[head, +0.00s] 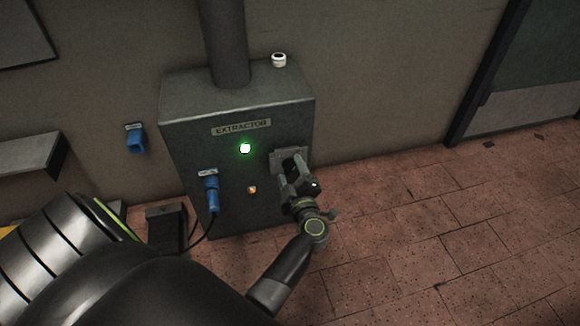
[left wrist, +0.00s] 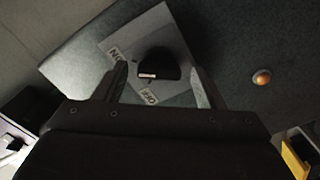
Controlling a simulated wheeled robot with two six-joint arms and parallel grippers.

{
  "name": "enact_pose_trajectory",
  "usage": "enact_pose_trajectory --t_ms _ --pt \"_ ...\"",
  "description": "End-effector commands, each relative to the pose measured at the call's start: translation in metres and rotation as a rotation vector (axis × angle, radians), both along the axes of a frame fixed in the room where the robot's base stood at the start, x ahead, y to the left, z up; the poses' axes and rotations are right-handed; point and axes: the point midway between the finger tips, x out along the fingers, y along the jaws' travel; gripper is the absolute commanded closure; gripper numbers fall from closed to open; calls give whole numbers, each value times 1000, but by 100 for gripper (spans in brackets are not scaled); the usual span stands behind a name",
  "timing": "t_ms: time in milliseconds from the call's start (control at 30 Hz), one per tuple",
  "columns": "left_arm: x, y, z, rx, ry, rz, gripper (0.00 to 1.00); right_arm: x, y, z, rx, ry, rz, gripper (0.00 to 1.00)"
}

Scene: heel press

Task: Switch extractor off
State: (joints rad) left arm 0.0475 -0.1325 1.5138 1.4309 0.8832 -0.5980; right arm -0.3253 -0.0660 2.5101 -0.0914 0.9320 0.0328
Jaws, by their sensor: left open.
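The extractor (head: 180,110) is a grey box against the wall, with an "EXTRACTOR" label and a lit green lamp (head: 245,148) on its front. Its switch plate (head: 277,158) is at the right of the front face, mostly behind my left gripper (head: 289,167). In the left wrist view the plate (left wrist: 153,22) carries ON and OFF labels and a dark knob (left wrist: 158,64). My left gripper (left wrist: 158,82) is open, with one finger on each side of the knob. Whether the fingers touch it I cannot tell. My right gripper is not in view.
A blue plug (head: 210,190) with a black cable sits in the front, left of a small orange button (head: 252,189). A blue socket (head: 135,138) is on the wall. A thick pipe (head: 228,45) rises from the box top. The tiled floor (head: 430,225) to the right is clear.

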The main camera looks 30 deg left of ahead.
Motion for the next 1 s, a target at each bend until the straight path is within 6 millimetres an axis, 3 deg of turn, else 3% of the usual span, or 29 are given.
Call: enact_pose_trajectory --t_ms 267,633,1000 --pt "0 1 0 0 0 0 36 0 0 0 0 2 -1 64" --pt "0 1 0 0 0 1 81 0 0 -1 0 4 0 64" --pt "0 1 1 -43 -51 1 81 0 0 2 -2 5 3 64"
